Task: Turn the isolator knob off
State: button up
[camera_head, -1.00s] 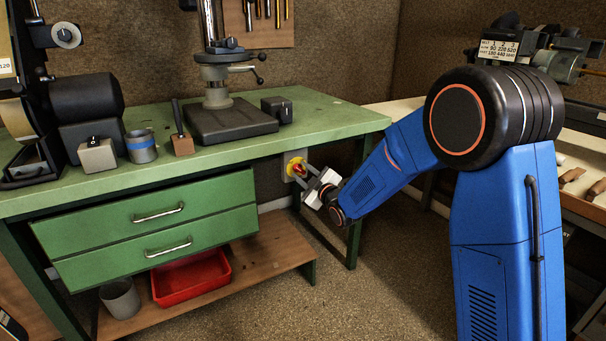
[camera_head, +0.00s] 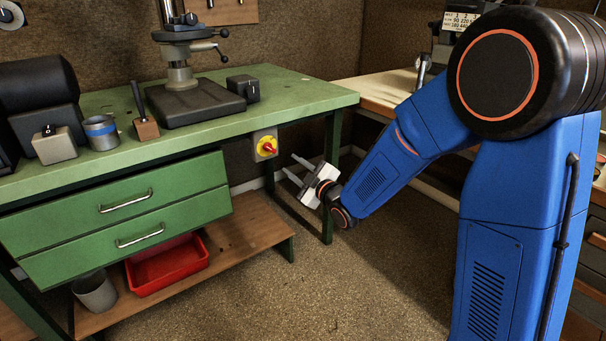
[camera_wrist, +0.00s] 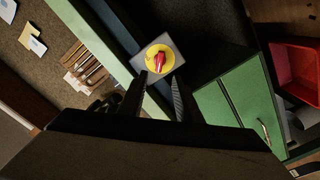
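The isolator has a red knob (camera_head: 269,149) on a round yellow plate (camera_head: 262,147) set in a grey box below the green bench's top, right of the drawers. In the wrist view the red knob (camera_wrist: 157,61) is at top centre, its bar running nearly up and down the picture. My gripper (camera_head: 289,162) is open and empty, right of the knob and apart from it in the head view. In the wrist view its two fingers (camera_wrist: 159,79) are spread, with the knob beyond their gap. I cannot read any on or off marking.
The green bench (camera_head: 300,92) overhangs the isolator, and a bench leg (camera_head: 331,180) stands just behind my gripper. A drawer unit (camera_head: 120,205) and a red tray (camera_head: 165,268) on the low shelf are to the left. The floor in front is clear.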

jog(key=v, duration=0.4)
jog(key=shift+s+d, duration=0.2)
jog(key=shift+s, duration=0.1)
jog(key=s+d+r+m+g+h, duration=0.15)
jog(key=s+d+m+h, duration=0.35)
jog(key=d, duration=0.5)
jog(key=s+d+r+m+g+h, duration=0.1)
jog(key=s+d+m+g+h, duration=0.25)
jog(key=s+d, duration=0.45)
jog(key=s+d+m+g, duration=0.2)
jog(key=s+d+m, duration=0.1)
jog(key=s, duration=0.9)
jog(key=s+d+f+m+g+h, duration=0.1)
jog(key=s+d+m+g, duration=0.2)
jog(key=s, duration=1)
jog(key=shift+d+f+m, duration=0.35)
jog(key=shift+d+m, duration=0.4)
jog(key=shift+d, duration=0.4)
jog(key=shift+w+h, duration=0.1)
jog(key=shift+h, duration=0.15)
